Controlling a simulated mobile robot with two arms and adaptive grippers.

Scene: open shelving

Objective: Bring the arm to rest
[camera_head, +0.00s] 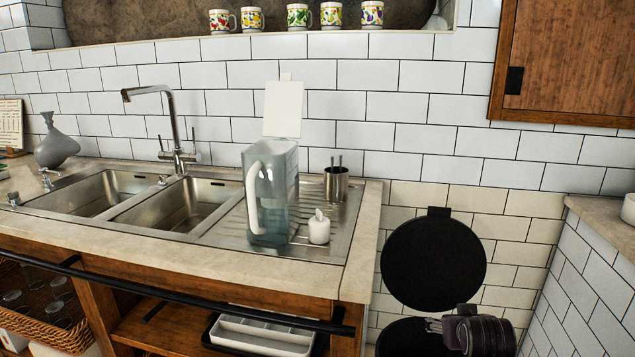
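A dark gripper (434,325), which looks like my right one, shows at the bottom right edge in front of a black round bin (396,337). Its fingers point left and are small and dark, so I cannot tell whether they are open or shut. I see nothing held in it. My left gripper is not in view.
The bin's black round lid (433,260) stands raised against the tiled wall. To the left is a counter (365,235) with a double sink (180,205), a clear pitcher (268,205), a metal cup (336,184) and a small white item (319,229). A black rail (200,297) runs along its front.

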